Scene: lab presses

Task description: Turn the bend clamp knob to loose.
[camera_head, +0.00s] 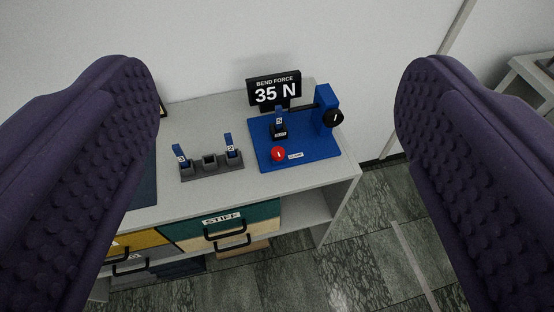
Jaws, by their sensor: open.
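The bend press has a blue base plate (318,152) on the right part of the bench top. A blue upright block (325,97) stands at its right, with a round black knob (333,118) bearing a white mark on its face. A small black clamp holding a blue piece (279,117) stands on the plate. A red button (278,154) is at the plate's front, beside a small white label. My gripper (277,175) is open, with purple textured fingers wide apart at left and right. It is empty and well back from the press.
A sign reading "BEND FORCE 35 N" (274,90) stands behind the press. A grey rack (210,168) with numbered blue pieces 3 and 2 and an empty middle slot sits to its left. Drawers, one labelled STIFF (222,218), are below. Open floor (370,240) lies at right.

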